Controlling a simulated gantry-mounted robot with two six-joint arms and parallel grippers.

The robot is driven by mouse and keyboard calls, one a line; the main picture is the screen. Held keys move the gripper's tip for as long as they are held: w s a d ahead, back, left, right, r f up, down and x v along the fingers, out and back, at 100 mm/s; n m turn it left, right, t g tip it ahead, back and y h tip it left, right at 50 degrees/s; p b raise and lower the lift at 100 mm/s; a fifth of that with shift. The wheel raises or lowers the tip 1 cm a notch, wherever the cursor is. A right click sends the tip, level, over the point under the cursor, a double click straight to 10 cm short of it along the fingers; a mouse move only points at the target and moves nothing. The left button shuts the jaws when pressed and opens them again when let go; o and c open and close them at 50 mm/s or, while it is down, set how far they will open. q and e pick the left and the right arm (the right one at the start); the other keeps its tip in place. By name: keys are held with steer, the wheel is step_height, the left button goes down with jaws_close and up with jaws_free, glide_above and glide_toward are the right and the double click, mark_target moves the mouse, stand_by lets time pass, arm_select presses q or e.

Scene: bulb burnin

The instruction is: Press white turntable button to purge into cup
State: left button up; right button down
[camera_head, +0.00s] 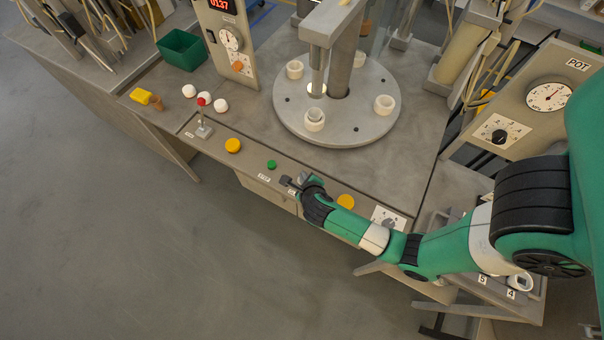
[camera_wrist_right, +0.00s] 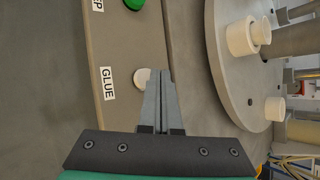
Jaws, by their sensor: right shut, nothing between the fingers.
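The white button (camera_wrist_right: 141,78) beside the "GLUE" label shows in the right wrist view, partly covered by my finger. In the head view my arm hides it. My right gripper (camera_head: 290,182) is shut and empty over the front panel; its fingertips (camera_wrist_right: 164,74) are at the button's edge in the wrist view. I cannot tell whether they touch it. The grey round turntable (camera_head: 365,126) bears several white cups. One cup (camera_head: 314,120) stands at the front, beneath or near the metal nozzle column (camera_head: 318,72). My left gripper is not in view.
A green button (camera_head: 271,164) and yellow discs (camera_head: 233,145) lie along the front panel. A red-tipped lever (camera_head: 203,118) stands left, near white domes and a green bin (camera_head: 182,50). A gauge box labelled "POT" (camera_head: 540,100) stands right.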

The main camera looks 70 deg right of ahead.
steer(key=shift+f, duration=0.45)
steer(key=shift+f, duration=0.5)
stand_by(0.6)
steer(key=shift+r, duration=0.1)
steer(key=shift+r+p, duration=0.8)
steer(key=shift+p, duration=0.4)
step_height(320, 180, up, 5)
steer(key=p, duration=0.6)
steer(key=shift+r, duration=0.1)
